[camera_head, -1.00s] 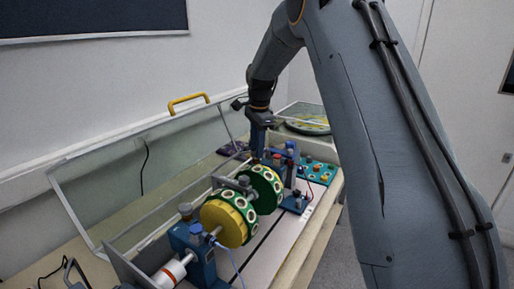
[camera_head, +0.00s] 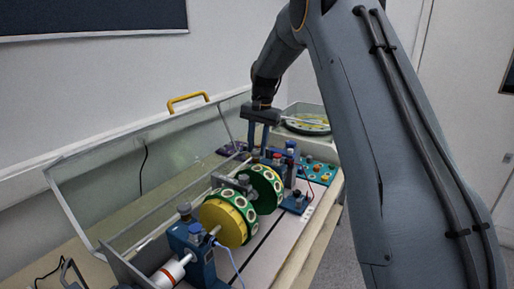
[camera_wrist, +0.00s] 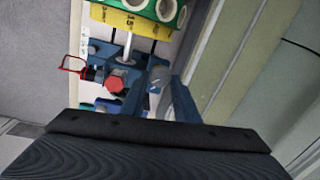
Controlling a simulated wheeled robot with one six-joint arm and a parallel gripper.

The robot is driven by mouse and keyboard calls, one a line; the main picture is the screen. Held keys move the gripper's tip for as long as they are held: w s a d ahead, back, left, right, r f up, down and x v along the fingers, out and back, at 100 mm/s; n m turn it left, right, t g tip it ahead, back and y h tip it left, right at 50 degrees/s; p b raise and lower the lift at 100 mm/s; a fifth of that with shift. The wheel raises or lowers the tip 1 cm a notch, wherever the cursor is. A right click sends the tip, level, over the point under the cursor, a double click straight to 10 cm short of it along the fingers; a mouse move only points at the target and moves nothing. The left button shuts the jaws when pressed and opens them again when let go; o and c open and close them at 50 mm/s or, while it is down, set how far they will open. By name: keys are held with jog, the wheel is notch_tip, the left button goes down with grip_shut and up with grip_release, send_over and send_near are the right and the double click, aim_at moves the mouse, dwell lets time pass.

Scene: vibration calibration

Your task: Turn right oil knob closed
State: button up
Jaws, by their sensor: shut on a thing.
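The right oil knob (camera_wrist: 159,78) is a grey knob, partly hidden between my fingers in the wrist view. My gripper (camera_wrist: 160,85) is shut on it, with one blue finger on each side. In the head view my gripper (camera_head: 258,151) points down at the far blue bearing stand (camera_head: 289,166), beyond the green and yellow discs. The knob is too small and covered there to tell its turn angle. A red hexagonal cap (camera_wrist: 115,82) sits just left of my fingers in the wrist view.
The yellow disc (camera_head: 224,222) and green disc (camera_head: 266,187) stand on the shaft nearer the camera. A clear raised cover (camera_head: 130,185) runs along the left. A teal board with buttons (camera_head: 318,172) lies to the right of the far stand.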

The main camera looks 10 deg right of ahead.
jog(key=n, duration=0.4)
jog(key=shift+w+n, duration=0.1)
jog(key=shift+n, duration=0.2)
jog(key=n+b, duration=0.1)
jog(key=n, duration=0.3)
jog(key=shift+n+g, duration=0.4)
jog(key=shift+c, duration=0.2)
jog(key=shift+o, duration=0.2)
jog(key=shift+c, duration=0.2)
jog(key=o, duration=1.1)
jog(key=shift+c, duration=0.2)
notch_tip(320, 180, up, 8)
jog(key=b, duration=0.2)
jog(key=shift+d, duration=0.45)
jog(key=shift+w+f, duration=0.1)
